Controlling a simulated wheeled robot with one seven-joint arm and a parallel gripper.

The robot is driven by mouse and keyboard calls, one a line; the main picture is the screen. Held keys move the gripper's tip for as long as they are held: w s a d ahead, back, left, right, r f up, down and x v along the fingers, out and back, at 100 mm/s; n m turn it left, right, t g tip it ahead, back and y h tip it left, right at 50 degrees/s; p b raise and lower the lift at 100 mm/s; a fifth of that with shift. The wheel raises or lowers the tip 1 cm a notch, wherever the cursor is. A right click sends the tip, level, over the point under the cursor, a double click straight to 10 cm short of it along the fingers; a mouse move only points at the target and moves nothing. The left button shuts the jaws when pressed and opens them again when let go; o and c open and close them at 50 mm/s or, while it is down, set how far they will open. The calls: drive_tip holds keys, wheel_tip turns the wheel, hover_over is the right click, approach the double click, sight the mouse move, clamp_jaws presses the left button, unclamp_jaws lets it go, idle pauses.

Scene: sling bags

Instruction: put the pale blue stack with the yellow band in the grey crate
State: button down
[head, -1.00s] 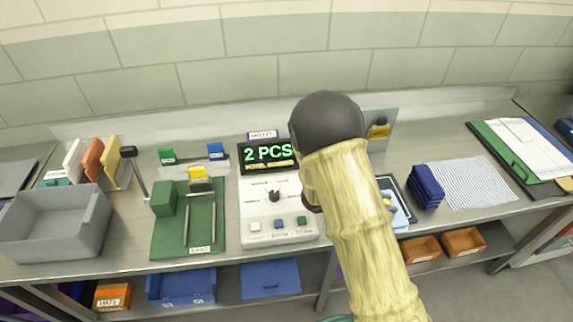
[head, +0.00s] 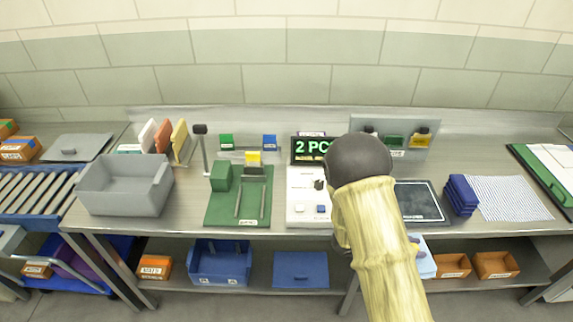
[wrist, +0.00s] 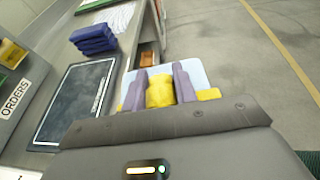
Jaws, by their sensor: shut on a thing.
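The pale blue stack (wrist: 194,72) with its yellow band (wrist: 159,91) is between the two purple-grey fingers of my gripper (wrist: 160,82) in the wrist view. The gripper is shut on it across the band. In the head view part of the stack (head: 427,266) shows beside my sleeved arm, in front of the bench edge; my fingers are hidden there. The grey crate (head: 122,197) stands on the bench at the left, well left of my gripper. Its visible inside looks empty.
A green banding jig (head: 225,213) and a control box (head: 305,212) stand between crate and arm. A post (head: 203,150) and upright cards (head: 164,136) stand behind and right of the crate. Dark blue stack (head: 461,195) and black-framed pad (head: 420,203) lie right.

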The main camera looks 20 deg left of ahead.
drive_tip(key=s+a+f+n+t+y, duration=0.1)
drive_tip(key=s+f+n+t+y, duration=0.1)
drive_tip(key=f, duration=1.1)
drive_tip(key=shift+s+a+f+n+t, duration=0.25)
drive_tip(key=shift+s+f+n+t, duration=0.2)
drive_tip(key=shift+s, duration=0.65)
